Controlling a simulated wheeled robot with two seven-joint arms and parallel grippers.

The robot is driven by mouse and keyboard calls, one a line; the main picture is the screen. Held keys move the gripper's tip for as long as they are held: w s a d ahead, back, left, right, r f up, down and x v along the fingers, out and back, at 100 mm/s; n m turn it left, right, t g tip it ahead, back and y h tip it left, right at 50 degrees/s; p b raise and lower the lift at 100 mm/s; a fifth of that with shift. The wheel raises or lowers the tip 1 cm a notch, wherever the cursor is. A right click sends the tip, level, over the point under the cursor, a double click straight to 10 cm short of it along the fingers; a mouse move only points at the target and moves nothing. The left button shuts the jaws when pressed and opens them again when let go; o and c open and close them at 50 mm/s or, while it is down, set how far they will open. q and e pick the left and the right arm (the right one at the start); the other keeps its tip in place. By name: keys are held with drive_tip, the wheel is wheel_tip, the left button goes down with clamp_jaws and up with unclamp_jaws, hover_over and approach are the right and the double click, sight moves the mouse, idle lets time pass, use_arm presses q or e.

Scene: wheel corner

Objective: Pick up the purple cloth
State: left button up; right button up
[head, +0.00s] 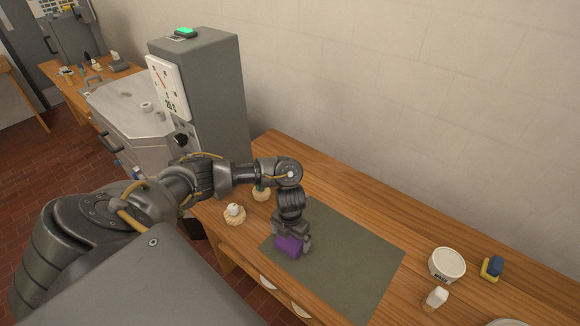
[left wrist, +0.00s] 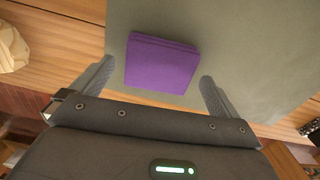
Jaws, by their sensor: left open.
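The purple cloth (head: 289,246) is a folded square pad lying at the left end of a grey-green mat (head: 345,255) on the wooden bench. In the left wrist view the cloth (left wrist: 162,63) lies just ahead of and between the two fingers. My left gripper (head: 292,245) points down over the cloth, with its fingers spread to either side of it. The fingers also show in the left wrist view (left wrist: 158,85), open and with nothing gripped. The gripper partly hides the cloth in the head view. My right gripper is not in view.
A small pale object on a wooden base (head: 235,213) stands left of the mat, with another item (head: 262,192) behind it. A white bowl (head: 447,264), a blue and yellow item (head: 492,268) and a white item (head: 435,298) stand at right. A grey machine cabinet (head: 215,100) rises behind left.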

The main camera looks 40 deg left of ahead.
use_arm(q)
drive_tip(key=shift+s+f, duration=0.1)
drive_tip(key=shift+f, duration=1.2)
drive_tip(key=c, duration=0.9)
drive_tip(key=shift+r, duration=0.1)
